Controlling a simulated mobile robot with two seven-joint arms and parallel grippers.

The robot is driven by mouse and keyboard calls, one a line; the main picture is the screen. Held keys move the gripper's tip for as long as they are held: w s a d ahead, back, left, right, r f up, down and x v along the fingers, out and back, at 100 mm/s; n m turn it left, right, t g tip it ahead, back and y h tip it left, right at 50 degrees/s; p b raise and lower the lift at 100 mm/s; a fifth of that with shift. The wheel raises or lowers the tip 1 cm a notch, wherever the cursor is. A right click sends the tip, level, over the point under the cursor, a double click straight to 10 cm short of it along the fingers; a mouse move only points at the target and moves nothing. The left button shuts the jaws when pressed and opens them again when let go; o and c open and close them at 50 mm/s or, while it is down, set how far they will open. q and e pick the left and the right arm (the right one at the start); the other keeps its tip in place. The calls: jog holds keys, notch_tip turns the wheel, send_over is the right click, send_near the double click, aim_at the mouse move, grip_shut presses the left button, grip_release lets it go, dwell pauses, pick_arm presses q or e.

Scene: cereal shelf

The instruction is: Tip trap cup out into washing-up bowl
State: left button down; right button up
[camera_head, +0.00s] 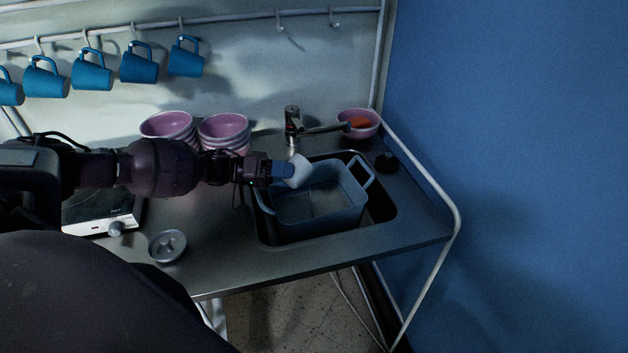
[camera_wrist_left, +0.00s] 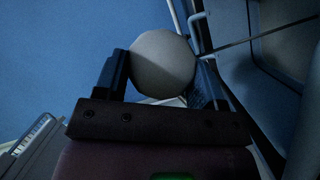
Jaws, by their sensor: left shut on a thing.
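A small pale cup (camera_head: 299,170) is held by my left gripper (camera_head: 285,171) over the left back part of the washing-up bowl. In the left wrist view the round pale end of the cup (camera_wrist_left: 162,64) sits between the two fingers of the left gripper (camera_wrist_left: 163,80). The cup looks tilted; its opening and contents cannot be seen. The blue-grey washing-up bowl (camera_head: 320,223) stands in the sink, and its visible floor looks empty. My right gripper is not in view.
A tap (camera_head: 293,122) stands behind the bowl. Pink bowls (camera_head: 222,126) are stacked at the back, and another pink bowl (camera_head: 358,123) holds something orange. A grey round lid-like piece (camera_head: 167,246) lies on the counter by the hob (camera_head: 100,213). Blue mugs (camera_head: 139,65) hang above.

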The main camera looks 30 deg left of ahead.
pick_arm(q)
jog(key=shift+w, duration=0.2)
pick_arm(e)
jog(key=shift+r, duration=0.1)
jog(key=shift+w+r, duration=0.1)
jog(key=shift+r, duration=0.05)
pick_arm(q)
jog(key=shift+w+d+f+n+y+p, duration=0.1)
jog(key=shift+w+n+y+p, duration=0.15)
jog(key=shift+n+y+p, duration=0.1)
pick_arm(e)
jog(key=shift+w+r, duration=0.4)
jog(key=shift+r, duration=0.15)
pick_arm(q)
jog(key=shift+w+f+g, duration=0.1)
jog(key=shift+w+g, duration=0.1)
jog(key=shift+g, duration=0.2)
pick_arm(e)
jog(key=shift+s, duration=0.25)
pick_arm(q)
jog(key=shift+d+p, duration=0.1)
jog(key=shift+p, duration=0.2)
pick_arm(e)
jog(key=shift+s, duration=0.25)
pick_arm(q)
jog(key=shift+w+n+p, duration=0.1)
jog(key=shift+n+p, duration=0.15)
jog(key=shift+p, duration=0.05)
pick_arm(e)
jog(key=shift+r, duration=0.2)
